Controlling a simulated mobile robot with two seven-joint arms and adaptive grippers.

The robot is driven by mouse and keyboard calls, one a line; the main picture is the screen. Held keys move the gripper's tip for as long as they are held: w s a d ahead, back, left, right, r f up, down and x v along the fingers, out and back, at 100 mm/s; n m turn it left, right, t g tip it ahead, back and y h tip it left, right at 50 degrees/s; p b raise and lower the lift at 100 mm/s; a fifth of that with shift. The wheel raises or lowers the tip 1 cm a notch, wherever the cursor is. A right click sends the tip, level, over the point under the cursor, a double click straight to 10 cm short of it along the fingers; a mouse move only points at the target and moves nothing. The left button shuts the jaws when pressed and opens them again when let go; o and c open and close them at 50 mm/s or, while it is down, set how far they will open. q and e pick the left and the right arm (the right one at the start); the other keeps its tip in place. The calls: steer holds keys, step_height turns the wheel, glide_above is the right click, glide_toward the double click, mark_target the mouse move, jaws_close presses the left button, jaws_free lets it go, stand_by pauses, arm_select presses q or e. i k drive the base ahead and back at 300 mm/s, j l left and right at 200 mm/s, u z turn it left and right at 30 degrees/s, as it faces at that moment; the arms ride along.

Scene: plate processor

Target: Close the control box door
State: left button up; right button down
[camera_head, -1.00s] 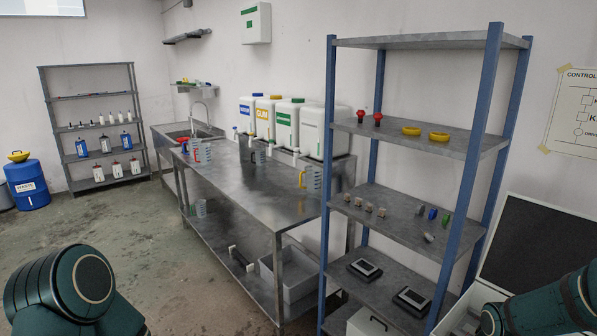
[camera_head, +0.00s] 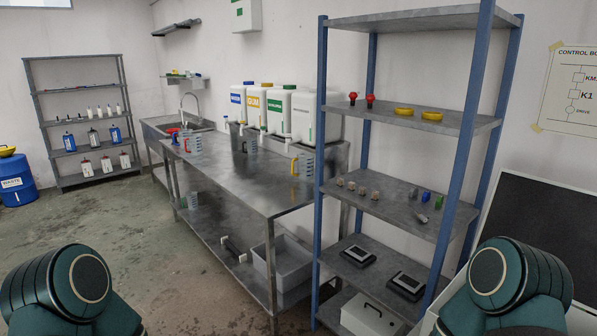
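The likely control box shows at the lower right, behind my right arm. Its raised door (camera_head: 545,235) has a dark inner face and a pale rim, and it stands open, leaning back near the wall. The body of the box is mostly hidden by my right arm and the picture's bottom edge. Only rounded dark green links of my two arms show, at the lower left and lower right. Neither gripper is in view.
A blue-post shelf rack (camera_head: 463,150) stands just left of the box, with small parts on its shelves. A white case (camera_head: 372,314) sits on its lowest shelf. A steel table (camera_head: 250,185) with containers is farther left. The floor (camera_head: 130,230) at left is clear.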

mark_target(558, 219)
steer(key=z, duration=1.6)
steer(key=k+j+z, duration=0.2)
steer(key=i+l, duration=0.05)
